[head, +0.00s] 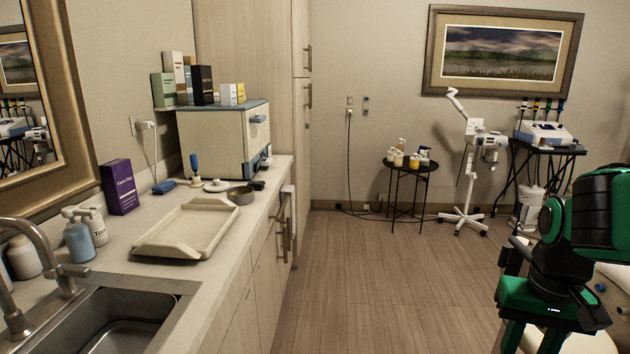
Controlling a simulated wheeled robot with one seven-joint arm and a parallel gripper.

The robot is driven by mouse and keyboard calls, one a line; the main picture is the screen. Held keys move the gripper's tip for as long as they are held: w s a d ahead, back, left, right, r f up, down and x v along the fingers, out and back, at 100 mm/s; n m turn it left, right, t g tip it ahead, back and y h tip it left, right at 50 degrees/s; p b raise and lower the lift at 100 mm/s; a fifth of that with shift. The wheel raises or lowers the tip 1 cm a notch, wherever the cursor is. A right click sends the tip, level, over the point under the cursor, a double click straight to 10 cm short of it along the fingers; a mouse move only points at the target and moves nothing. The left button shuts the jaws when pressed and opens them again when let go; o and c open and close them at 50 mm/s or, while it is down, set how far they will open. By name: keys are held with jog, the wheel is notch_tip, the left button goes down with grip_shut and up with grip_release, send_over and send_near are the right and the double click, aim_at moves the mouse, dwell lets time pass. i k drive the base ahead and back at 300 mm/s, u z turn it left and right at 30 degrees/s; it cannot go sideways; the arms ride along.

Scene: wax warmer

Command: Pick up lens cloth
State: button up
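No cloth can be made out for certain. A small flat blue item (164,187) lies on the counter beside the purple box; it may be the folded lens cloth, but it is too small to tell. My gripper (531,345) is at the lower right, green, pointing down, far from the counter. Its two fingers stand apart with nothing seen between them; their tips are cut off by the frame's lower edge.
A white cabinet (215,140) stands behind. The wood floor (390,285) is clear in the middle. A round black side table (411,167) stands at the back.

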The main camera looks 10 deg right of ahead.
aim_at(259, 186)
jog(key=z, duration=0.5)
jog(key=i, duration=2.15)
jog(key=u, duration=0.9)
jog(key=i, duration=0.7)
jog(key=u, duration=0.6)
